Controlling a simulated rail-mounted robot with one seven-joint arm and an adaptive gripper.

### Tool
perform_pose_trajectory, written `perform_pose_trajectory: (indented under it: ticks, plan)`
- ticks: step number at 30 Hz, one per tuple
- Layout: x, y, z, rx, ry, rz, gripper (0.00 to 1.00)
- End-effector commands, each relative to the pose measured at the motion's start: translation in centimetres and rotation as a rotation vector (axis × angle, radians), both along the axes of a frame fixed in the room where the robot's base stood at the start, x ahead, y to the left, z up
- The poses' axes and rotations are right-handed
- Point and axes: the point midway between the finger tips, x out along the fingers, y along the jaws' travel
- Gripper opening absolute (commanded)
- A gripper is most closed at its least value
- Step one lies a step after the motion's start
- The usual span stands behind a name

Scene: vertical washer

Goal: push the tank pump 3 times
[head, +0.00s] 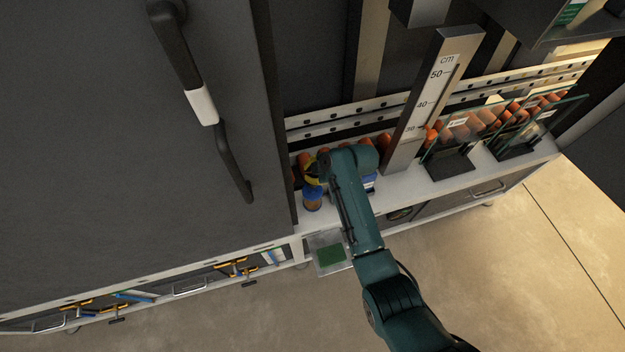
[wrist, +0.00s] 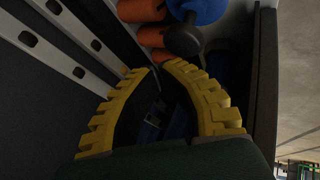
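In the wrist view a black rounded knob (wrist: 183,40) sits on a blue body (wrist: 203,10) at the top; this looks like the tank pump. My gripper (wrist: 160,67) has yellow ribbed fingers curving inward, with their tips close together and nothing seen held between them. The tips lie just below and left of the knob in the picture; I cannot tell whether they touch it. In the head view my gripper (head: 311,173) is low over the bench, right above a small blue and amber container (head: 312,198). My arm hides part of this area.
Orange cylinders (wrist: 145,10) stand close by along the back. A tall dark cabinet door (head: 120,140) rises left of my gripper. A metal post with a cm scale (head: 432,95) stands to the right, then glass boxes (head: 455,145). A tray with a green pad (head: 330,255) is below.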

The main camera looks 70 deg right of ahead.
Motion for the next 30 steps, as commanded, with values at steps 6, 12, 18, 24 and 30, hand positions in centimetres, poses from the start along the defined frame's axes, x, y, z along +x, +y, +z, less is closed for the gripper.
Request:
perform_pose_trajectory:
  ticks: [6,12,18,24,30]
  plan:
    - [0.0,0.0,-0.9,0.0,0.0,0.0,0.0]
    - [0.0,0.0,-0.8,0.0,0.0,0.0,0.0]
    - [0.0,0.0,-0.9,0.0,0.0,0.0,0.0]
    - [0.0,0.0,-1.2,0.0,0.0,0.0,0.0]
    - [0.0,0.0,-1.4,0.0,0.0,0.0,0.0]
